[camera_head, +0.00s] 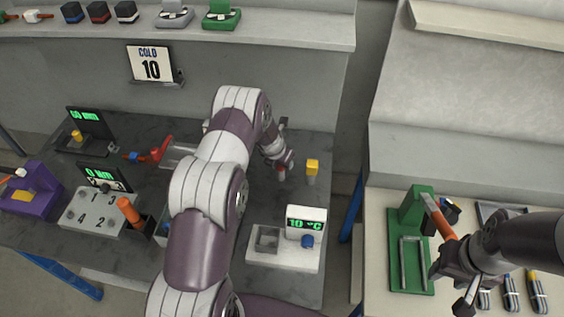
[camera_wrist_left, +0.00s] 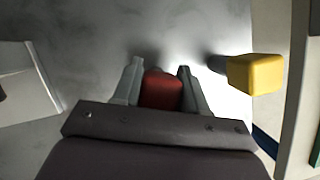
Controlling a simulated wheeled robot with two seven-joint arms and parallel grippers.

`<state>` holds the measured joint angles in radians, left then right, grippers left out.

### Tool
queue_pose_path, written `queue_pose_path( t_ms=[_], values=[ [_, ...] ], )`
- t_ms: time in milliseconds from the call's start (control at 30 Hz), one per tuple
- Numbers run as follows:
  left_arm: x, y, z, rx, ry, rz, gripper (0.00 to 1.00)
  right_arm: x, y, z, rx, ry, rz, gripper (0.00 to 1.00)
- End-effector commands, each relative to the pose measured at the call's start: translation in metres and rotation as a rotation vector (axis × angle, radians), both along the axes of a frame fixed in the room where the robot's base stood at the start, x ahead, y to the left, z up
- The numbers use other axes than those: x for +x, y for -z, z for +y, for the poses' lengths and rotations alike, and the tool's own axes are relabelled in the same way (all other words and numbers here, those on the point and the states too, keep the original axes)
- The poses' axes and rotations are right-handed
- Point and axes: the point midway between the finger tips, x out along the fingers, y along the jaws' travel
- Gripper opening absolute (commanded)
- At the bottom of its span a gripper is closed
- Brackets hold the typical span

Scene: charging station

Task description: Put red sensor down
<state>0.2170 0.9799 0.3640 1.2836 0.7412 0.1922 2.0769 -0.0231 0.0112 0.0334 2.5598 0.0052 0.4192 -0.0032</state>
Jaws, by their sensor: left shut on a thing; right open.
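My left gripper (camera_head: 282,170) is at the right part of the dark workbench, its arm crossing the middle of the head view. In the left wrist view my left gripper (camera_wrist_left: 160,85) is shut on the red sensor (camera_wrist_left: 162,91), which sits between the two grey fingers above the grey surface. In the head view the gripper and arm mostly hide the sensor. A yellow sensor (camera_head: 312,167) stands just right of the gripper; it also shows in the left wrist view (camera_wrist_left: 255,74). My right gripper (camera_head: 450,286) is open at the lower right, by the green stand.
A white cooling unit (camera_head: 285,246) reading 10 °C stands nearer on the bench. A "COLD 10" sign (camera_head: 150,64) is on the back wall. A numbered switch box (camera_head: 98,212) and a purple device (camera_head: 32,190) are left. A green stand (camera_head: 413,262) with an orange handle (camera_head: 438,215) is right.

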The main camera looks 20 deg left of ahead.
Motion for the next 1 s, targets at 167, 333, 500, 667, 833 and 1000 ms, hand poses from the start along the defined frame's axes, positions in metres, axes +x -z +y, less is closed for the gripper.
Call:
queue_pose_path(
  t_ms=[167, 333, 500, 667, 833, 1000],
  values=[
    [0.0, 0.001, 0.0, -0.001, 0.0, 0.001, 0.01, 0.0, 0.001, 0.0, 0.0, 0.0, 0.0, 0.43],
    [0.0, 0.003, 0.0, 0.0, 0.001, 0.001, 0.59, 0.0, 0.002, 0.0, 0.0, 0.0, 0.0, 0.43],
    [0.0, 0.003, 0.0, 0.0, 0.001, 0.001, 0.68, 0.0, 0.002, 0.0, 0.0, 0.0, 0.0, 0.43],
    [0.0, 0.001, 0.0, 0.0, 0.001, 0.001, 0.68, 0.0, 0.001, 0.0, 0.0, 0.0, 0.0, 0.43],
    [-0.006, -0.019, 0.001, 0.0, 0.0, -0.002, 0.68, 0.0, 0.001, 0.0, 0.0, 0.0, 0.0, 0.43],
    [-0.023, -0.059, 0.003, 0.0, 0.001, -0.002, 0.68, 0.0, 0.0, 0.0, 0.0, 0.0, 0.0, 0.43]
  ],
)
